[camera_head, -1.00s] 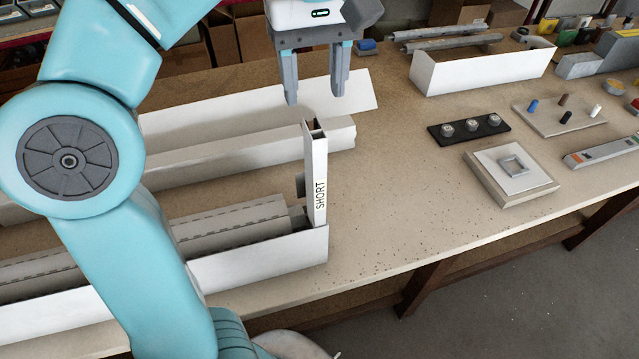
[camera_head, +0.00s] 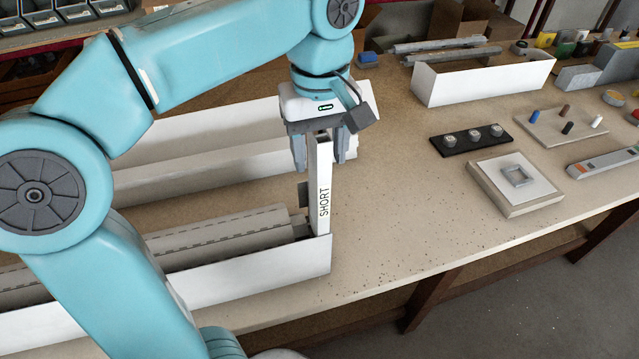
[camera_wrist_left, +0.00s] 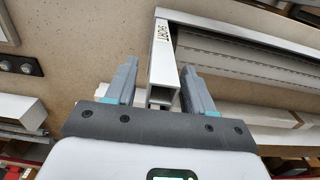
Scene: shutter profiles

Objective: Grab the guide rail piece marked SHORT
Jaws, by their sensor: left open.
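The white guide rail piece marked SHORT (camera_head: 320,190) stands upright at the right end of the white long box (camera_head: 280,268) on the bench. Its label faces the head camera. My left gripper (camera_head: 325,162) points down at the top of the piece, with one finger on each side of it. In the left wrist view the SHORT piece (camera_wrist_left: 163,72) lies between the two fingers of the left gripper (camera_wrist_left: 160,82), with visible gaps, so the fingers are open around it. My right gripper is not in view.
Grey slatted profiles (camera_head: 225,238) lie in the long box beside the piece. A white tray (camera_head: 480,82) with grey bars, a black strip with knobs (camera_head: 471,139) and a square plate (camera_head: 515,185) occupy the bench's right. The front middle bench is clear.

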